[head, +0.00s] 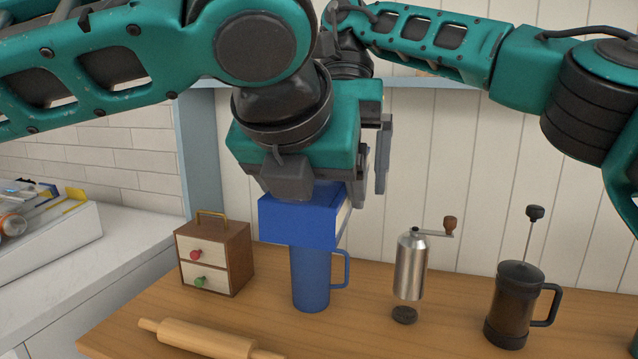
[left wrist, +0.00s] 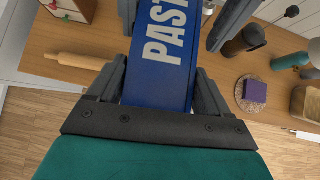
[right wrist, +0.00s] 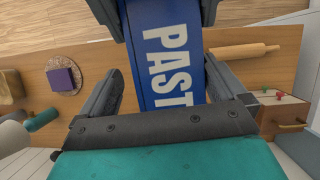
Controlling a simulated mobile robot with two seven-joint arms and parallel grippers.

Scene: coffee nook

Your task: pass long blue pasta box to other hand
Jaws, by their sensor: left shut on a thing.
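The long blue pasta box (head: 298,220) is held in the air above the table, in front of the top of a blue mug. My left gripper (head: 305,192) is shut on it. In the left wrist view the box (left wrist: 165,50) lies between the left fingers (left wrist: 158,72), its white lettering partly cut off. In the right wrist view the box (right wrist: 168,50) also lies between my right gripper's fingers (right wrist: 160,72). These are spread, with a clear gap on the left side. My right gripper is mostly hidden behind the left one in the head view.
On the wooden table (head: 255,310) stand a small drawer box (head: 214,257), the blue mug (head: 311,280), a metal grinder (head: 410,265) and a French press (head: 515,305). A rolling pin (head: 205,338) lies at the front left. A purple block (left wrist: 256,92) sits on a round mat.

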